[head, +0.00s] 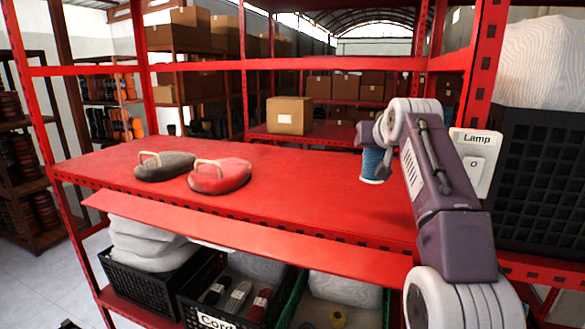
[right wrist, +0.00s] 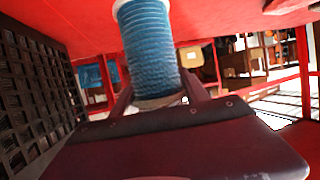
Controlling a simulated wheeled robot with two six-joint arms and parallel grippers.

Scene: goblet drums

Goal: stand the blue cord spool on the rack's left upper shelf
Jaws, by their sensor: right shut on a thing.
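The blue cord spool (head: 372,166) is upright over the right part of the red rack shelf (head: 290,180) in the head view. My right gripper (head: 369,138), mostly hidden behind its own arm, is shut on the spool. The spool (right wrist: 148,50) also shows between the fingers of my right gripper (right wrist: 155,92) in the right wrist view. I cannot tell whether its base touches the shelf. My left gripper is in neither view.
A grey kettlebell-like bag (head: 165,167) and a red one (head: 220,177) lie on the shelf's left part. Bare shelf lies between them and the spool. A lamp switch plate (head: 477,160) and black crate (head: 540,175) stand at right. Crates sit below.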

